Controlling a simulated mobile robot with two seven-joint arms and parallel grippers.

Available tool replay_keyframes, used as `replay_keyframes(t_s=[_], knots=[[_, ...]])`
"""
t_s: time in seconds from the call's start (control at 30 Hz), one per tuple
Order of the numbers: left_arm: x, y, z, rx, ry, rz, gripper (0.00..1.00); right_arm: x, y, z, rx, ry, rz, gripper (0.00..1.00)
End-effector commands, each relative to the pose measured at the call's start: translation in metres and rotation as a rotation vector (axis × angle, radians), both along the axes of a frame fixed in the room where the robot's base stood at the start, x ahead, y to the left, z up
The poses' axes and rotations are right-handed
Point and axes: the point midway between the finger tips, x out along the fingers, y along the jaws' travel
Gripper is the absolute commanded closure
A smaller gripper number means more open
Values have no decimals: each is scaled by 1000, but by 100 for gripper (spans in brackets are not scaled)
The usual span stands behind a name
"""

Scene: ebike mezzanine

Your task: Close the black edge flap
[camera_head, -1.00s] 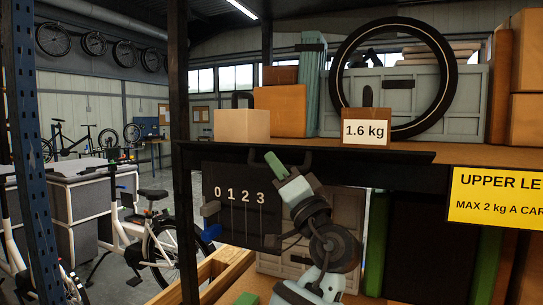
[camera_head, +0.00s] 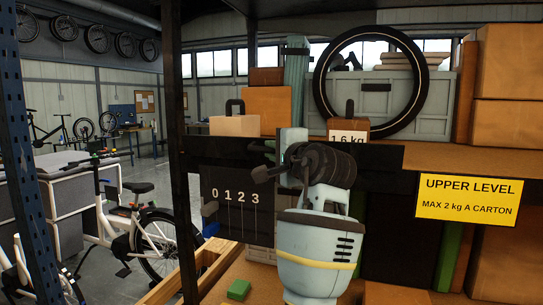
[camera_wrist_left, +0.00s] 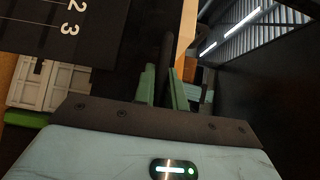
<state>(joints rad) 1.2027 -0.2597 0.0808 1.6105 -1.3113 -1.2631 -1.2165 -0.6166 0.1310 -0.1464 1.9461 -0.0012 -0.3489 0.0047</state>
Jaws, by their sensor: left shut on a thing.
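The black edge flap (camera_head: 385,158) runs along the front edge of the upper shelf. It shows as a broad dark band, tilted up in front of the shelf edge, and covers the bottom of the 1.6 kg carton (camera_head: 348,126). My left gripper (camera_head: 290,142) is in front of the flap, left of its right end. Its arm hides part of the flap. In the left wrist view the green fingers (camera_wrist_left: 164,88) are shut on a dark bar, which looks like the flap's handle (camera_wrist_left: 166,55). My right gripper is not in view.
A black panel numbered 0 to 3 (camera_head: 238,205) hangs below the flap. A tyre (camera_head: 318,85), a grey crate (camera_head: 440,100) and cartons (camera_head: 268,108) stand on the upper shelf. A yellow sign (camera_head: 468,198) is at right. A dark post (camera_head: 174,120) stands at left.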

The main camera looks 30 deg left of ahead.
Motion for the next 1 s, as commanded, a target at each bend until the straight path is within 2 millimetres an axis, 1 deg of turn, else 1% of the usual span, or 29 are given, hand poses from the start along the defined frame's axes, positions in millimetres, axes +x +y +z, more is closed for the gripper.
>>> replay_keyframes(t_s=[0.03, 0.3, 0.53, 0.57, 0.7, 1.0], knots=[[1, 0, 3, -7, 27, -1, 100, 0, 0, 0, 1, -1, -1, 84], [6, 1, 7, -35, 149, 1, 100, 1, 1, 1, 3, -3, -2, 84], [7, 2, 7, -39, 168, 2, 100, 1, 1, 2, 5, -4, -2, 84], [7, 2, 7, -39, 168, 2, 85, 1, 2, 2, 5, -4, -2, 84], [7, 2, 7, -39, 167, 2, 66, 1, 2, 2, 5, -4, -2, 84], [7, 2, 7, -39, 166, 2, 66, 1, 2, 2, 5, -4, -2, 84]])
